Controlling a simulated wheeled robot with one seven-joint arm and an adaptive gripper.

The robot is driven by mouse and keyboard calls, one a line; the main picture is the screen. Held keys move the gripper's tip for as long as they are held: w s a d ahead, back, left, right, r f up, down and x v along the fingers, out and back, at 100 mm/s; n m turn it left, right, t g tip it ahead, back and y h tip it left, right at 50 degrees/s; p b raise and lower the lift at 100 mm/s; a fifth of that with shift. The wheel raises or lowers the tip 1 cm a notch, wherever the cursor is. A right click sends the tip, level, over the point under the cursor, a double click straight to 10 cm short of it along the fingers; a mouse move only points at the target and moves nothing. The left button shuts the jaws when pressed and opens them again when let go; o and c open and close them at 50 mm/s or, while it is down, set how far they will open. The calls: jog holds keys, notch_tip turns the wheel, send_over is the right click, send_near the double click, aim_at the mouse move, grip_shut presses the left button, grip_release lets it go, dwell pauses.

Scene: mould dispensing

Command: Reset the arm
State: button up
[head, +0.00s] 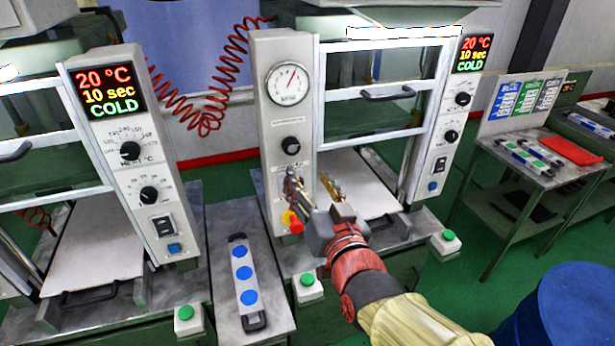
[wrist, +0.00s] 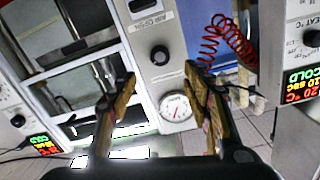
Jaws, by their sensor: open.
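My arm reaches in from the lower right in the head view. My gripper (head: 311,188) is raised in front of the right press, near its gauge column (head: 286,150). Its two fingers are apart with nothing between them. In the wrist view my gripper (wrist: 160,84) also shows open and empty. The column's round gauge (wrist: 175,107) and a black knob (wrist: 160,55) lie beyond the gap. The picture there is turned over. I cannot tell how far the fingertips are from the column.
A mould with blue discs (head: 243,273) lies on a narrow metal table (head: 225,225) between the presses. Green buttons (head: 307,279) stand in front. The side table (head: 560,177) at right holds more moulds and a red folder (head: 573,151). A blue drum (head: 560,310) stands lower right.

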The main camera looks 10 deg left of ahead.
dwell(0.3)
jog(key=s+d+f+n+g+h, duration=0.1)
jog(key=s+d+f+g+h, duration=0.2)
jog(key=f, duration=0.4)
jog(key=s+d+f+n+g, duration=0.1)
jog(key=s+f+g, duration=0.35)
jog(key=f, duration=0.25)
jog(key=s+d+m+g+h, duration=0.1)
jog(key=s+d, duration=0.5)
jog(key=d, duration=0.7)
jog(key=s+d+r+m+g+h, duration=0.1)
jog(key=s+d+m+h, duration=0.3)
jog(key=d, duration=0.9)
jog(key=shift+s+d+r+h, duration=0.25)
jog(key=shift+s+h, duration=0.15)
jog(key=shift+s, duration=0.7)
